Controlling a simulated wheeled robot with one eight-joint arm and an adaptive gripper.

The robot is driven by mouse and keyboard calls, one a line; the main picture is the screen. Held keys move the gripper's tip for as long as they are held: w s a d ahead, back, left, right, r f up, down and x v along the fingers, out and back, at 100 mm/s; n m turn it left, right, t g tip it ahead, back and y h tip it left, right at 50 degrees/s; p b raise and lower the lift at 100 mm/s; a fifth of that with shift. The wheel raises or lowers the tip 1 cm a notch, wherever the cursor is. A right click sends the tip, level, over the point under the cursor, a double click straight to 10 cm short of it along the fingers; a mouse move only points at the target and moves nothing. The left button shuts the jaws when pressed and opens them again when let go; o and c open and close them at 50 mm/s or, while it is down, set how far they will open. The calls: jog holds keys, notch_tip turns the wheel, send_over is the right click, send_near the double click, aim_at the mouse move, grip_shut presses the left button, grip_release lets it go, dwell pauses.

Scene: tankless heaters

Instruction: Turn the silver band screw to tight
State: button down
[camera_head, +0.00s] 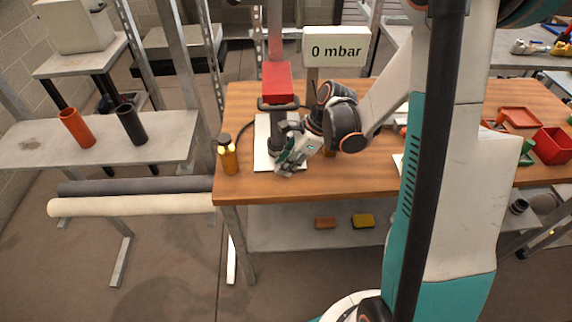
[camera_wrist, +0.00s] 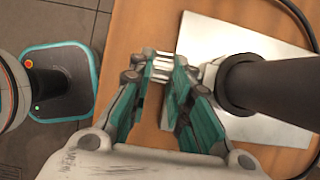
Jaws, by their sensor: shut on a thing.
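My gripper (camera_wrist: 164,72) is shut on a small ribbed silver piece (camera_wrist: 157,57), which looks like the silver band screw. The piece sits between the teal fingertips, and part of it is hidden by them. Right beside it in the wrist view, a pale silver collar (camera_wrist: 209,76) rings the foot of a black pipe (camera_wrist: 258,82). In the head view my gripper (camera_head: 287,161) is low at the front of that pipe (camera_head: 279,115), under a red box (camera_head: 277,83). The screw is too small to make out there.
The pipe stands on a white plate (camera_head: 262,158) on the wooden table (camera_head: 330,183). A sign (camera_head: 335,46) reads 0 mbar. An orange bottle (camera_head: 229,160) stands left of the plate. A dark hose (camera_wrist: 303,20) curves past the plate. Red trays (camera_head: 553,146) are at the right.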

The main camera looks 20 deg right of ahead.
jog(key=shift+s+d+f+y+b, duration=0.1)
jog(key=shift+d+f+y+b, duration=0.2)
jog(key=shift+y+b, duration=0.35)
jog(key=shift+a, duration=0.1)
jog(key=shift+r, duration=0.1)
jog(key=c, duration=1.5)
grip_release()
jog(key=v, duration=1.2)
jog(key=shift+s+d, duration=0.2)
